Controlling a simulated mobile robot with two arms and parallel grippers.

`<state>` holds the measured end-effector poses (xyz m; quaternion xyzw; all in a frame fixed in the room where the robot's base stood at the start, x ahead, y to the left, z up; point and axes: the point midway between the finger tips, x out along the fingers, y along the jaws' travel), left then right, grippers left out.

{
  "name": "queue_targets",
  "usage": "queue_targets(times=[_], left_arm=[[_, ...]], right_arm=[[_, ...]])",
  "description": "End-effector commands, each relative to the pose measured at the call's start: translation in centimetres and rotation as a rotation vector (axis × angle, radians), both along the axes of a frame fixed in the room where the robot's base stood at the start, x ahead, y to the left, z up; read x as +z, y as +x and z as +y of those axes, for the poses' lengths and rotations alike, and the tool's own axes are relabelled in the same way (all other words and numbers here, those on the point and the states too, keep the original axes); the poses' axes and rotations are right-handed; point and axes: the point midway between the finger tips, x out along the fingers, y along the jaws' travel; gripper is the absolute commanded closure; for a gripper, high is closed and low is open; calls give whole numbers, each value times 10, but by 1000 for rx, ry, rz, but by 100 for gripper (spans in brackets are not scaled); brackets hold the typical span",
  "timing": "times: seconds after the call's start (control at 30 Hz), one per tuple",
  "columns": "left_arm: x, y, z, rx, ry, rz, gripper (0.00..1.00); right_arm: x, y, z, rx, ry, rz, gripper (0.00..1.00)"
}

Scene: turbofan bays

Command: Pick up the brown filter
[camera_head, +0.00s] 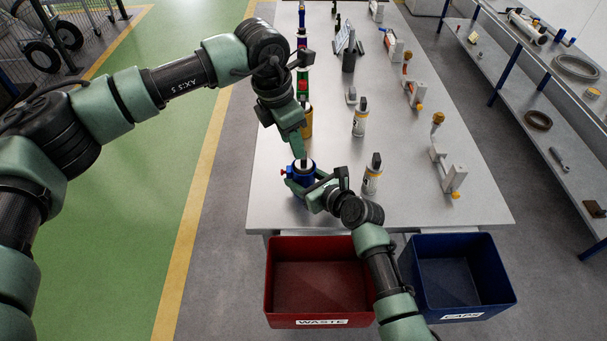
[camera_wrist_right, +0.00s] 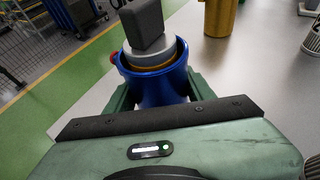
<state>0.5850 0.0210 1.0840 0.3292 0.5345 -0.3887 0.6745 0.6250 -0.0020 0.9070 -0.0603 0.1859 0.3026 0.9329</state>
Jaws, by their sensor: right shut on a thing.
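A blue housing (camera_head: 303,188) stands near the front edge of the table, and it also shows in the right wrist view (camera_wrist_right: 160,88). In it sits a round grey-topped piece with a dark block-shaped handle (camera_wrist_right: 142,25) and a brownish band (camera_wrist_right: 150,66), likely the brown filter; its lower body is hidden inside the housing. My right gripper (camera_head: 302,180) is shut on the blue housing from the front. My left gripper (camera_head: 299,152) points down from above, close over the housing's top. Its fingertips are too small to tell whether they are open or touch the handle.
An ochre cylinder (camera_head: 306,121) stands just behind the blue housing. White cartridges with dark tops (camera_head: 371,175) stand to the right. A red WASTE bin (camera_head: 320,322) and a blue CAPS bin (camera_head: 462,316) sit at the table's front. Bare table (camera_head: 440,215) lies at the front right.

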Motion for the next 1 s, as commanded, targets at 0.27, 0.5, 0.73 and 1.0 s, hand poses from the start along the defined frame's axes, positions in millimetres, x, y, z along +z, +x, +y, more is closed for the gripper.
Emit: queue_targets(times=[0.27, 0.5, 0.73, 1.0], left_arm=[[12, -5, -8, -667, 180, -170, 60], [23, -9, -14, -1242, 365, -276, 60], [34, -11, -19, -1714, 536, -330, 60], [38, -12, -22, -1973, 634, -340, 60]], right_arm=[[-1, 0, -1, -1, -1, 1, 98], [-1, 0, -1, -1, -1, 1, 98], [-1, 0, -1, -1, -1, 1, 98], [-1, 0, -1, -1, -1, 1, 98]])
